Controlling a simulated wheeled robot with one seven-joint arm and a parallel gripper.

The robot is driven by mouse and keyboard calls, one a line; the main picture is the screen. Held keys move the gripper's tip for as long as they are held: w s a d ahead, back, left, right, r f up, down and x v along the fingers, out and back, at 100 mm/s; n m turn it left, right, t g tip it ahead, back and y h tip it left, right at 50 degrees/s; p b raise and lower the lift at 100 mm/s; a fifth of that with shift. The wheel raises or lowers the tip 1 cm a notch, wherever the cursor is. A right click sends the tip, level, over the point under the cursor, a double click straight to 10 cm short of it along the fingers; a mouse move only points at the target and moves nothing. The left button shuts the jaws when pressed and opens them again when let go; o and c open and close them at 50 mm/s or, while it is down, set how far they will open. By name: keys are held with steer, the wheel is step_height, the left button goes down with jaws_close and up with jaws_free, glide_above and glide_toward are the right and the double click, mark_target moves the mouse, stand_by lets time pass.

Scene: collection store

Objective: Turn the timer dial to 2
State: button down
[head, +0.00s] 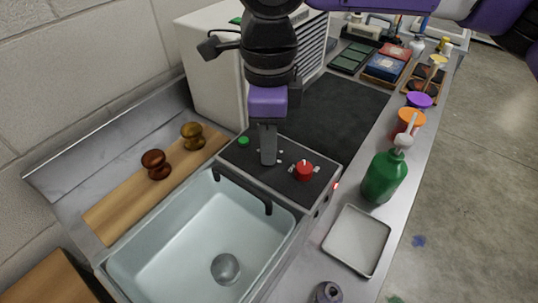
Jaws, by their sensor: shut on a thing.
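My gripper (268,160) points down onto the sloped dark control panel (232,160) behind the sink. Its fingers are shut over a spot ringed by small pale marks, between the green button (243,140) and the red dial (303,170). The fingers cover the dial held there, which I take to be the timer dial. Its pointer and setting are hidden, and the marks are too small to read. The red dial stands clear to the right of my fingers, with marks around it.
A sink basin (150,262) with a dark rail is in front of the panel. Two knobs (157,164) stand on a wooden board at left. A green pump bottle (384,175) and grey tray (347,262) are at right. A white cabinet (205,80) stands behind.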

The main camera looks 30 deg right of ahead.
steer(key=m+b, duration=0.4)
steer(key=shift+m+b, duration=0.3)
steer(key=shift+m, duration=0.1)
stand_by(0.5)
steer(key=c, duration=1.1)
jaws_free()
steer(key=shift+c, duration=0.2)
steer(key=shift+r, duration=3.95)
steer(key=shift+s, duration=0.1)
